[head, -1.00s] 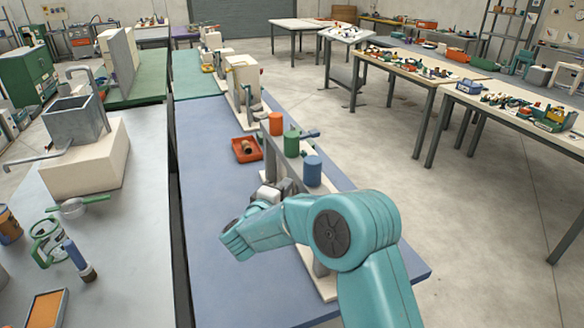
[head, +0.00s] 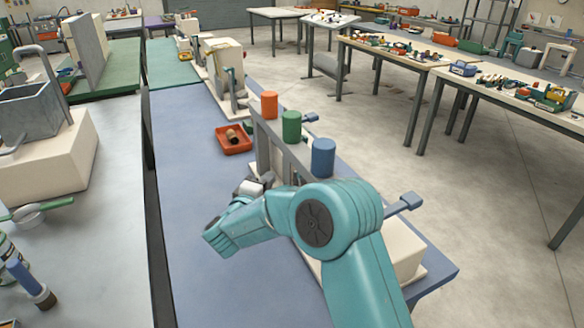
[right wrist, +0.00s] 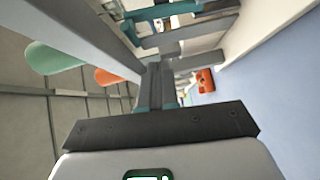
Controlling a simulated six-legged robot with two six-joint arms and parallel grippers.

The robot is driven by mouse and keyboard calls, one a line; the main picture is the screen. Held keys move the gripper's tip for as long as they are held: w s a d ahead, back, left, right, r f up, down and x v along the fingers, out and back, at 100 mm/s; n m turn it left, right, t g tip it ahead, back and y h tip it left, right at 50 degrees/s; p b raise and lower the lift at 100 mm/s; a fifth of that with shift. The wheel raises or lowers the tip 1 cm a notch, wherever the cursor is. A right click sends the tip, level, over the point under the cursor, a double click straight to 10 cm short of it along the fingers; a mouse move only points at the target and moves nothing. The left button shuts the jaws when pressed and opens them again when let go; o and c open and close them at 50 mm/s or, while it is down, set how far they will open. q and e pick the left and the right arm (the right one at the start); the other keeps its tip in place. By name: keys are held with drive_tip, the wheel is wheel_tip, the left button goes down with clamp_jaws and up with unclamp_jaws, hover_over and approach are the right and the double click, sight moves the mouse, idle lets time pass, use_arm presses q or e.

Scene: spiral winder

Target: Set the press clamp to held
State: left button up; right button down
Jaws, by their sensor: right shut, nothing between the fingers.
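The winder (head: 266,145) stands on the blue bench, with an orange cylinder (head: 269,105), a green cylinder (head: 291,126) and a blue cylinder (head: 323,157) along its grey frame. A blue-grey handle (head: 404,202) sticks out on its right side, and a smaller one (head: 310,117) shows behind the green cylinder. I cannot tell which part is the press clamp. My right gripper (head: 256,186) is at the left side of the frame, partly hidden by my arm. In the right wrist view its fingers (right wrist: 156,82) are shut and empty beside the frame. My left gripper is out of view.
The blue bench top (head: 190,160) is clear to the left of the winder. A red tray (head: 234,142) with a small brown roll lies beyond my gripper. A cream machine (head: 223,65) stands farther back. A grey bench (head: 95,225) runs along the left.

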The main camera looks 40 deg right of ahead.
drive_tip(key=w+d+p, duration=0.1)
drive_tip(key=w+d, duration=0.2)
drive_tip(key=d, duration=0.9)
drive_tip(key=shift+d+f, duration=0.3)
drive_tip(key=shift+f, duration=0.05)
drive_tip(key=shift+s+r, duration=0.1)
drive_tip(key=shift+s, duration=0.05)
